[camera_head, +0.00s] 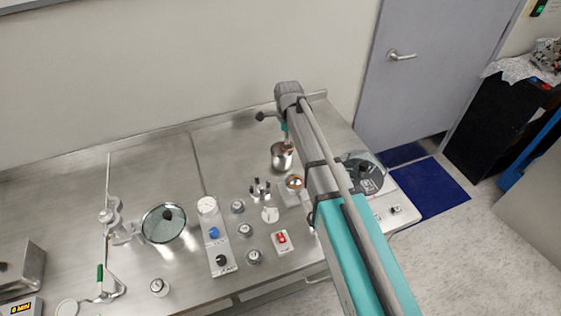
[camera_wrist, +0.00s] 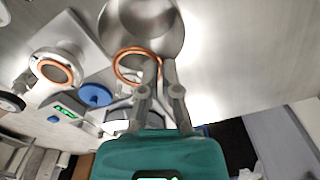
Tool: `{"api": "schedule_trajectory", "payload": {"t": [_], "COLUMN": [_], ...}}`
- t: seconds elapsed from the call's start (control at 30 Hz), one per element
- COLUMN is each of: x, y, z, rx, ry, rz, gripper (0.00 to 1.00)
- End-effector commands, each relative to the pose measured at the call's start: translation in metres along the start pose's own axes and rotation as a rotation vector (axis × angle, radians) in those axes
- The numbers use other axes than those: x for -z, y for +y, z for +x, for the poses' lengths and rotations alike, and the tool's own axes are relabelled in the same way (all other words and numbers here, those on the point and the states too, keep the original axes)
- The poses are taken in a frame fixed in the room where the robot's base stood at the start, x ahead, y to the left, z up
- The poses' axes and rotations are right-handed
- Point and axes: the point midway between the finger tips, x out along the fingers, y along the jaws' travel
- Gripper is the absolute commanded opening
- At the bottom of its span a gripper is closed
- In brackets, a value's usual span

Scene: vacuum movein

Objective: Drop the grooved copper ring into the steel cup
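The steel cup (camera_head: 281,160) stands on the steel bench in the head view, below the end of my arm. In the wrist view its round body (camera_wrist: 150,22) is at the top. The copper ring (camera_wrist: 117,67) shows in the wrist view, its right side between my fingertips, so my gripper (camera_wrist: 163,66) appears shut on its edge. The ring overlaps the cup's lower edge in that view; the height between them is unclear. Its grooves are too small to make out. In the head view my gripper (camera_head: 284,142) is partly hidden by my arm.
A round fitting with a copper-coloured ring (camera_head: 294,183) sits just in front of the cup; it also shows in the wrist view (camera_wrist: 55,68). A dark-centred round device (camera_head: 362,177) stands to the right. Several small knobs and gauges are to the left. Bench behind the cup is clear.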

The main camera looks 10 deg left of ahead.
Motion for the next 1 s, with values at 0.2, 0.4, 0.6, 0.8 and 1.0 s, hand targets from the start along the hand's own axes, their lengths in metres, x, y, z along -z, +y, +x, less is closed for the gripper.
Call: {"api": "schedule_trajectory", "payload": {"t": [0.2,0.4,0.6,0.8,1.0], "x": [0.0000,-0.0001,-0.0001,-0.0001,-0.0001], "y": [0.0001,0.0000,0.0000,0.0000,0.0001], "z": [0.0129,0.0143,0.0139,0.0140,0.0140], "rx": [0.000,0.000,0.000,0.000,0.000], "ry": [0.000,0.000,0.000,0.000,0.000], "rz": [0.000,0.000,0.000,0.000,0.000], "gripper": [0.00,0.00,0.00,0.33,0.49]}}
